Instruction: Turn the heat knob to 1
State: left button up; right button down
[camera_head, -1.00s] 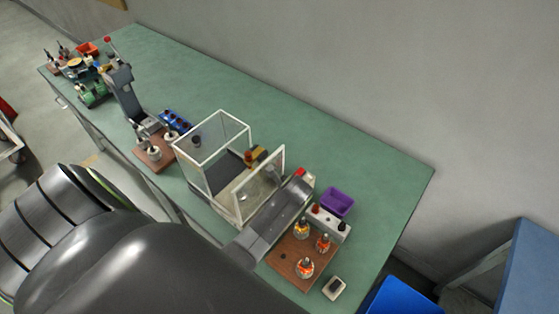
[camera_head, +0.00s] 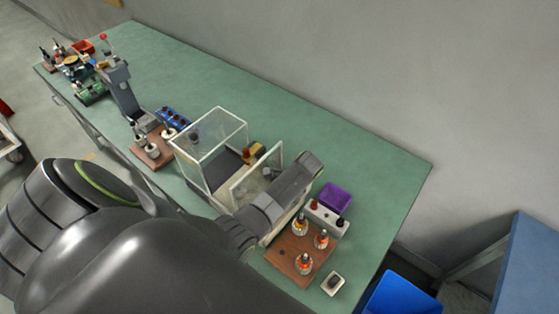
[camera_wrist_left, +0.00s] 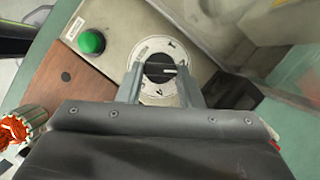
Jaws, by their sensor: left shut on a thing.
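The heat knob (camera_wrist_left: 158,72) is a dark round knob on a white dial plate (camera_wrist_left: 153,94) with black marks, on a grey panel in the left wrist view. A light pointer line on the knob points to the right in that view. My left gripper (camera_wrist_left: 161,80) is shut on the knob, with one finger on each side of it. In the head view the left gripper (camera_head: 300,170) reaches down beside the glass-walled box, and its body hides the knob. The dial's numbers are too small to read surely. My right gripper is not in view.
A green button (camera_wrist_left: 92,41) sits beside the dial. The clear box (camera_head: 208,157) stands left of my gripper. A brown board (camera_head: 291,252) with several wound armatures and a purple bin (camera_head: 335,196) are to the right. The bench's back right is clear.

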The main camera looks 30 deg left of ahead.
pick_arm(q)
jog(key=n, duration=0.1)
jog(key=n+g+h, duration=0.1)
jog(key=n, duration=0.3)
jog(key=shift+w+a, duration=0.2)
jog(key=shift+a, duration=0.05)
jog(key=shift+n+g+h, duration=0.3)
jog(key=o, duration=1)
